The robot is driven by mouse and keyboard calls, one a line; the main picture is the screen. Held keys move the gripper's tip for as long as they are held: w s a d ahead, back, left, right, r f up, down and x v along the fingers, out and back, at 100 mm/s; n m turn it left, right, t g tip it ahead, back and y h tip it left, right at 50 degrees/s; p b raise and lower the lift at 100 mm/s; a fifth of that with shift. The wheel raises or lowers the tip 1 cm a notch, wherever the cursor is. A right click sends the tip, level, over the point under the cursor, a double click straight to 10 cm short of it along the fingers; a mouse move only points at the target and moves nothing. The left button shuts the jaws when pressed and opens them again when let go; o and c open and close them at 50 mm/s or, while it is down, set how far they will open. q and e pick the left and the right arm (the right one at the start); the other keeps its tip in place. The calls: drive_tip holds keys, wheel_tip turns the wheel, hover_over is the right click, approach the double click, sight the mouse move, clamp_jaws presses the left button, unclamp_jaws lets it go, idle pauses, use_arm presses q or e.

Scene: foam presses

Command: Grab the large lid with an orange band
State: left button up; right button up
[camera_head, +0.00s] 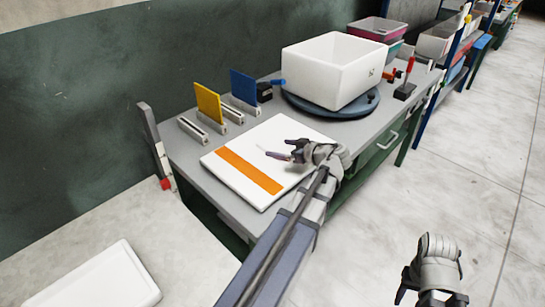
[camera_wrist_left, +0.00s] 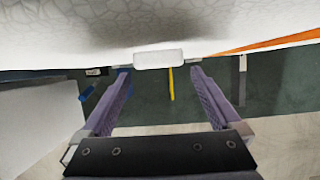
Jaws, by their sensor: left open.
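The large white lid (camera_head: 252,145) with an orange band (camera_head: 248,171) lies flat on the grey workbench. My left gripper (camera_head: 279,151) is over the lid's right part in the head view, open and empty. In the left wrist view the gripper's two fingers (camera_wrist_left: 160,78) are spread apart. The lid's white surface (camera_wrist_left: 250,22) fills the top there, with its orange band (camera_wrist_left: 270,43) at upper right. A small white block (camera_wrist_left: 159,59) shows between the fingertips; I cannot tell whether they touch it. My right gripper (camera_head: 407,290) hangs at lower right, clear of the bench, its jaws unclear.
A white bin (camera_head: 322,75) stands on a dark round turntable (camera_head: 310,108) behind the lid. A yellow plate (camera_head: 208,103) and a blue plate (camera_head: 243,87) stand upright in holders at back left. A red-handled device (camera_head: 407,80) is at back right. Another white lid-like piece (camera_head: 100,280) lies lower left.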

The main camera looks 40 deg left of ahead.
sight(274, 148)
use_arm(q)
drive_tip(key=x, duration=0.3)
drive_tip(key=shift+f+b, duration=0.2)
drive_tip(key=shift+b, duration=0.2)
drive_tip(key=shift+r, duration=0.1)
drive_tip(key=c, duration=1.5)
